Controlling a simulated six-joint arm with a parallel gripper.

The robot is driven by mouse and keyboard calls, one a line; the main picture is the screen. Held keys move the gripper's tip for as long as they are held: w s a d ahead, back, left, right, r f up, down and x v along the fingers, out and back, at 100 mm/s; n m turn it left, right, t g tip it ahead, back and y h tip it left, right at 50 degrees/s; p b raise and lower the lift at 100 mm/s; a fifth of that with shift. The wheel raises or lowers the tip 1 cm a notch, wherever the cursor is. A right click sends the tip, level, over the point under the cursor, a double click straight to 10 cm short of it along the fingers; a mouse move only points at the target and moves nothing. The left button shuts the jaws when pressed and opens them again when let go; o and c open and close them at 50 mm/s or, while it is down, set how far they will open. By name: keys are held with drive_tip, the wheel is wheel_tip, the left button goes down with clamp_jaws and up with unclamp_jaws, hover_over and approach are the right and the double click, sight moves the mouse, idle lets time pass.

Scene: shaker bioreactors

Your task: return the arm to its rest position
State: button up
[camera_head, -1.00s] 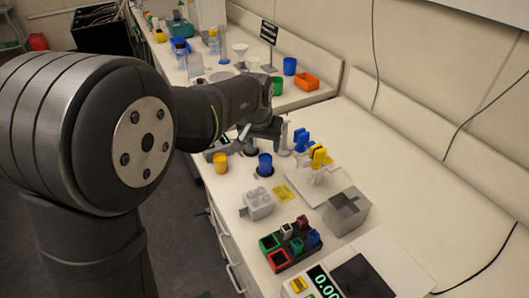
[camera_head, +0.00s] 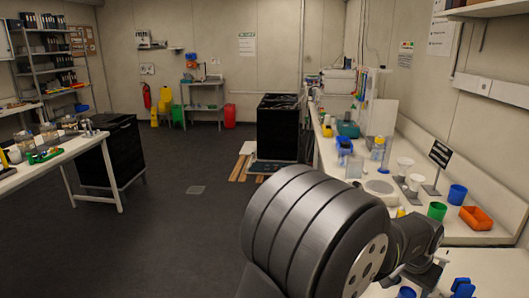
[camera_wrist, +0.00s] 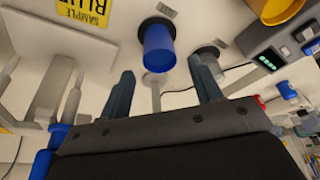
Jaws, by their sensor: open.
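My gripper (camera_wrist: 163,84) shows in the wrist view with its two dark fingers spread apart and nothing between them. A blue cup (camera_wrist: 159,48) stands beyond the fingertips, apart from them, and a yellow cup (camera_wrist: 272,8) is at the top right. In the head view my arm reaches over the right bench from the bottom middle. The gripper end is low at the right, mostly hidden by the arm and cut by the frame's bottom edge.
A yellow sample label (camera_wrist: 84,10) lies near the blue cup. In the head view the right bench (camera_head: 465,262) holds a green cup (camera_head: 437,211), a blue cup (camera_head: 457,194) and an orange bin (camera_head: 476,217). A black cabinet (camera_head: 278,128) stands behind. The floor (camera_head: 180,235) at left is open.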

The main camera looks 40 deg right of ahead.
sight(409, 290)
drive_tip(key=x, duration=0.6)
drive_tip(key=shift+f, duration=0.35)
wheel_tip(409, 290, up, 3)
drive_tip(key=shift+f, duration=0.25)
drive_tip(key=shift+r, duration=0.5)
